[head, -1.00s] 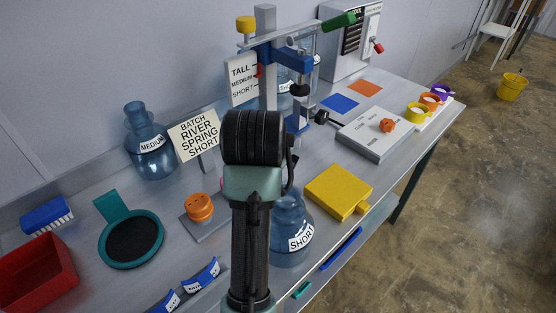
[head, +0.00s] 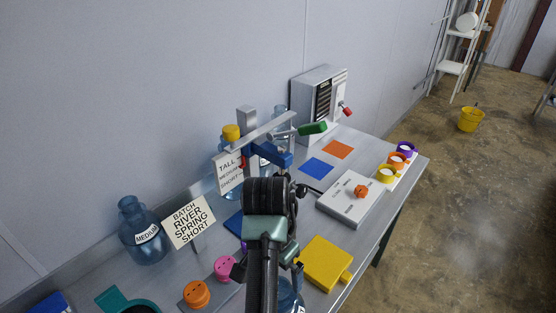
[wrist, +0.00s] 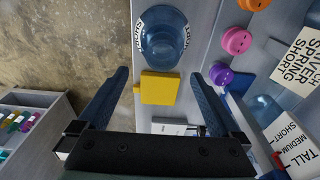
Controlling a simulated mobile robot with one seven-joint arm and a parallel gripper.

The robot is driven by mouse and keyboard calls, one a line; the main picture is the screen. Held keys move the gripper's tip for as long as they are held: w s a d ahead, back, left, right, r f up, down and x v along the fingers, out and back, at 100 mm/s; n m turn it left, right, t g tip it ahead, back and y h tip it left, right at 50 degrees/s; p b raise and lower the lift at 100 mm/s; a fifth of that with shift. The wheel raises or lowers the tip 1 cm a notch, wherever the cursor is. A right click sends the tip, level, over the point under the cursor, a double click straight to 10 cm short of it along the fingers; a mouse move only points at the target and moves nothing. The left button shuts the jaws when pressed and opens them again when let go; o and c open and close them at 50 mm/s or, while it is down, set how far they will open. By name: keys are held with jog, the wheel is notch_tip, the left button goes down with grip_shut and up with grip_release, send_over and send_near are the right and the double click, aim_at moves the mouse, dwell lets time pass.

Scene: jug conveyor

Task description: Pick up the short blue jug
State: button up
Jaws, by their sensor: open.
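The short blue jug (wrist: 165,38) is translucent, with a white SHORT label, and is seen from above at the top of the wrist view. In the head view the jug (head: 290,298) shows only in part at the bottom edge, behind my arm. My gripper (wrist: 158,75) is open and empty. Its two fingers spread either side of the jug's line in the wrist view, with the fingertips short of the jug in the picture. I cannot tell the height gap between them.
A yellow block (head: 325,264) lies close to the jug. A MEDIUM jug (head: 144,232) stands at left by the batch sign (head: 189,222). Pink (head: 225,267) and orange (head: 196,293) caps are left of my arm.

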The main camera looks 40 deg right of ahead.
aim_at(289, 301)
jog(key=f+p, duration=0.1)
jog(key=f, duration=0.2)
jog(key=shift+d+f, duration=0.15)
jog(key=shift+d, duration=0.05)
jog(key=shift+w+a+f+p, duration=0.1)
jog(key=shift+f+p, duration=0.4)
jog(key=shift+w+f+p, duration=0.1)
jog(key=shift+f+p, duration=0.65)
jog(key=shift+f, duration=1.5)
grip_shut()
jog(key=shift+r, duration=0.1)
